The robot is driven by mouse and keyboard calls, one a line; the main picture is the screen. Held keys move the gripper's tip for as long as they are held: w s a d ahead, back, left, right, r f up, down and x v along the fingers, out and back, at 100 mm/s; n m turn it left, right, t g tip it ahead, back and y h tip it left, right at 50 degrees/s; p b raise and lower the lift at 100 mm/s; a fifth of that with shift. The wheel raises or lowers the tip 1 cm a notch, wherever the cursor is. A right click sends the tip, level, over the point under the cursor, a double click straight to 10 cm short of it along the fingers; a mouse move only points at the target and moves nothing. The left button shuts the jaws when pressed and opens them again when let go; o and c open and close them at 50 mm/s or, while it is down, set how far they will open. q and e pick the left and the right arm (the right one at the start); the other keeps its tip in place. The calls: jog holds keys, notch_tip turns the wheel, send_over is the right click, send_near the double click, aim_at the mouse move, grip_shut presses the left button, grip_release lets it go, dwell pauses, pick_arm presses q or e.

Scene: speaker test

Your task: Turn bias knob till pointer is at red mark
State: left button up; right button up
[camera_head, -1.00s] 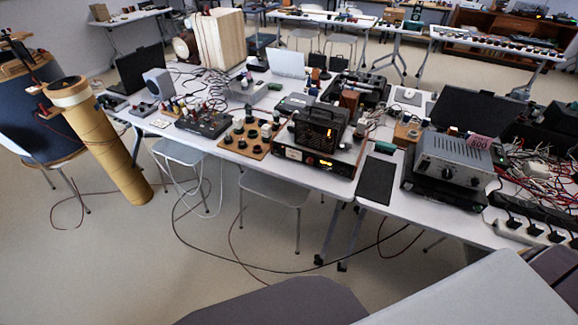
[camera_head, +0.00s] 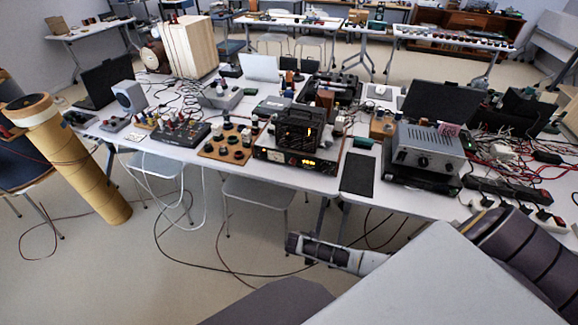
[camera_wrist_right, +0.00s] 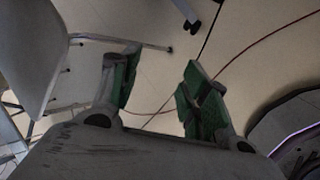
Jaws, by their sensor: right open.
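Several black knobs stand on a wooden board (camera_head: 228,143) near the front edge of the long table. More knobs sit on the front of a silver amplifier box (camera_head: 430,147) farther right. I cannot tell which is the bias knob; no pointer or red mark can be made out at this size. My right gripper (camera_wrist_right: 158,88) is open and empty in the right wrist view, its green-padded fingers apart over the floor. In the head view my right arm reaches in from the lower right, below the table front and away from the knobs. My left gripper is not in view.
A black unit with a lit orange display (camera_head: 295,160) stands mid-table. A dark mat (camera_head: 358,174) lies right of it. Tangled wires and a power strip (camera_head: 520,215) crowd the right end. Chairs (camera_head: 255,190) and floor cables are below the front edge.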

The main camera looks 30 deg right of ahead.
jog(key=w+a+r+n+t+h, duration=0.15)
jog(key=w+r+n, duration=0.25)
jog(key=w+r, duration=0.5)
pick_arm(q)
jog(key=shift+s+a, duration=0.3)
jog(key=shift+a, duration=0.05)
pick_arm(e)
notch_tip(320, 180, up, 28)
jog(key=s+a+n+t+h, duration=0.1)
jog(key=s+n+t+h, duration=0.1)
jog(key=n+h, duration=0.3)
jog(key=shift+r+n+t, duration=0.2)
jog(key=shift+n+t, duration=0.55)
jog(key=shift+n, duration=0.35)
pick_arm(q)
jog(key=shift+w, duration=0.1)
pick_arm(e)
jog(key=shift+w, duration=0.15)
